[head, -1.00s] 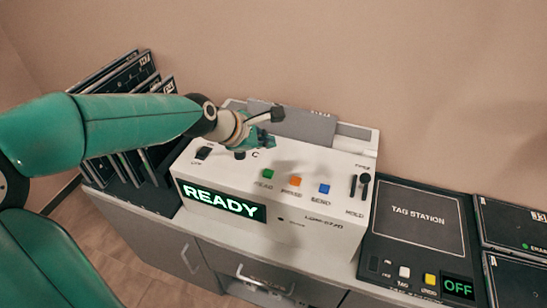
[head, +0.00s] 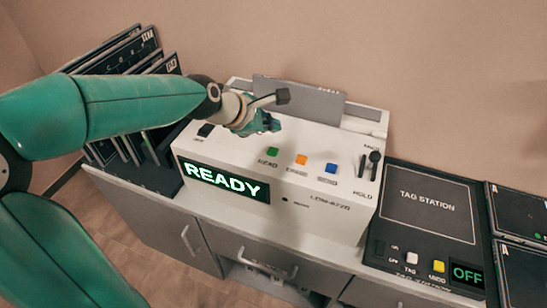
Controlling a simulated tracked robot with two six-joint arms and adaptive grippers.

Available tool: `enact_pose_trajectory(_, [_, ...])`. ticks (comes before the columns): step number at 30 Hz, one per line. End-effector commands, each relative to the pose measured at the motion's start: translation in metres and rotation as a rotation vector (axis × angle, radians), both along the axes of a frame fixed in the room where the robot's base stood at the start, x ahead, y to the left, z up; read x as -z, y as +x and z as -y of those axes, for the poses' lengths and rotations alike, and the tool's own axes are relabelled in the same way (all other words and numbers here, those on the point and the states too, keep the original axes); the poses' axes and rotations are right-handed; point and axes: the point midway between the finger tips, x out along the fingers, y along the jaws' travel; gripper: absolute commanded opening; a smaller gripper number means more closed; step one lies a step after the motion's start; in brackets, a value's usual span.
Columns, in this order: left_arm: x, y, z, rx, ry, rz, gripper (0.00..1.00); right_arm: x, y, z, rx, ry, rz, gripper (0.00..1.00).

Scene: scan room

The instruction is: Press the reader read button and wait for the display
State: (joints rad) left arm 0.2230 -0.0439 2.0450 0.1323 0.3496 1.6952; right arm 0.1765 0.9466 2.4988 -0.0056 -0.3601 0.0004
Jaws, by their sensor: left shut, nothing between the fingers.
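The white reader (head: 325,209) stands on the counter. Its display (head: 222,182) shows READY in green letters. A green button (head: 272,153) on its sloped front is labelled READ. An orange button (head: 301,160) and a blue button (head: 332,168) sit to its right. My left gripper (head: 274,125) is shut and empty, above the reader's panel just behind the green button. It looks apart from the button, though the exact gap is hard to judge. My right gripper does not show.
A rack of dark cassettes (head: 124,58) stands left of the reader, under my left arm. A black tag station (head: 432,212) lies to the right, its small display (head: 467,275) reading OFF. More dark panels (head: 520,215) lie at the far right. Drawers with handles are below.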

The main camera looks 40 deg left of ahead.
Motion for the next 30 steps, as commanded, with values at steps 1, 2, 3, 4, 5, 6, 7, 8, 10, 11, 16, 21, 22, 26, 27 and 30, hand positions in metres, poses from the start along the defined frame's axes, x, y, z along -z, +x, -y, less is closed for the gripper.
enact_pose_trajectory(1, [0.015,0.0,0.0,0.0,0.0,0.0,0.0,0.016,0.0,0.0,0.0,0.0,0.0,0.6])
enact_pose_trajectory(2, [0.019,0.0,0.0,0.0,0.0,0.0,0.0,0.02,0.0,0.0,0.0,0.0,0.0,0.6])
enact_pose_trajectory(3, [0.024,0.0,0.0,0.0,0.0,0.0,0.0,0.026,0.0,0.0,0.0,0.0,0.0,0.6])
enact_pose_trajectory(4, [0.027,0.0,0.0,0.0,0.0,0.0,0.0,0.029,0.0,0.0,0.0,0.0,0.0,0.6])
enact_pose_trajectory(5, [0.031,0.0,0.0,0.0,0.0,0.0,0.0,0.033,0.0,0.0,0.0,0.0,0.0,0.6])
enact_pose_trajectory(6, [0.034,0.0,0.0,0.0,-0.001,-0.001,0.0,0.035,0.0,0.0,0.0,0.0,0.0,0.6])
enact_pose_trajectory(7, [0.037,0.0,0.0,-0.001,-0.001,0.0,0.0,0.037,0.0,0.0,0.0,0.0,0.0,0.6])
enact_pose_trajectory(8, [0.04,0.0,0.0,-0.001,-0.001,0.0,0.0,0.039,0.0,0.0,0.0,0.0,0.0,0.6])
enact_pose_trajectory(10, [0.045,0.0,0.0,-0.001,0.0,0.001,0.0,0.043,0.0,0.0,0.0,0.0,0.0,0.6])
enact_pose_trajectory(11, [0.046,0.0,0.0,-0.001,0.0,0.001,0.0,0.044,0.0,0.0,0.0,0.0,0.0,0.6])
enact_pose_trajectory(16, [0.05,0.0,-0.001,-0.002,-0.001,0.001,0.0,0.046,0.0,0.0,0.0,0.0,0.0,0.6])
enact_pose_trajectory(21, [0.049,0.0,-0.001,-0.001,0.0,0.001,0.0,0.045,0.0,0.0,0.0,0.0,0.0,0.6])
enact_pose_trajectory(22, [0.049,0.0,-0.001,-0.001,0.0,0.001,0.0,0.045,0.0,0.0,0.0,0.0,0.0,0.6])
enact_pose_trajectory(26, [0.049,0.0,-0.001,-0.001,0.0,0.001,0.0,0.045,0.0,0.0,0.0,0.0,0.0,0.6])
enact_pose_trajectory(27, [0.049,0.0,-0.001,-0.001,0.0,0.001,0.0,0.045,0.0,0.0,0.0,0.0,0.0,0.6])
enact_pose_trajectory(30, [0.049,0.0,-0.001,-0.001,0.0,0.001,0.0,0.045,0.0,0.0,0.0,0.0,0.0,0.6])
